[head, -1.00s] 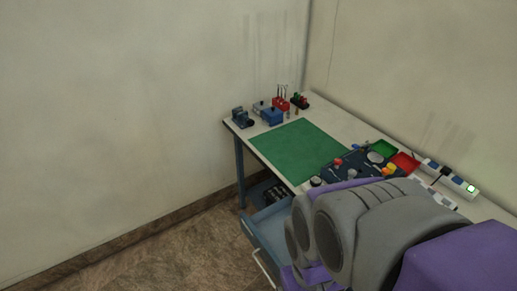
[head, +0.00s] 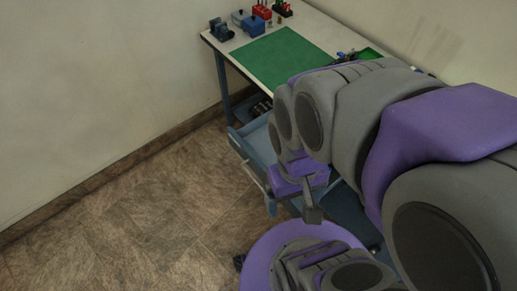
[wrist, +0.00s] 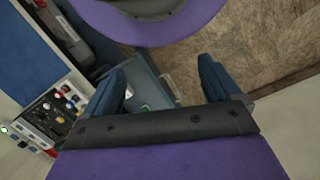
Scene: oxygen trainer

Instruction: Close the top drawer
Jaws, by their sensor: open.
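The top drawer (head: 258,146) is blue-grey and stands pulled out from under the workbench in the head view. My arm hides its right part. In the wrist view, a blue-grey panel that looks like the drawer (wrist: 143,78) shows between the fingers. My gripper (wrist: 166,76) is open, its two dark blue fingers spread with nothing held. In the head view, the gripper hangs by the right side of the drawer, partly hidden by my arm. I cannot tell whether it touches the drawer.
The workbench (head: 318,24) carries a green mat (head: 283,57), a blue box (head: 254,25) and a red holder (head: 262,11). A wall (head: 90,80) stands behind. The brown floor (head: 150,205) left of the drawer is clear.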

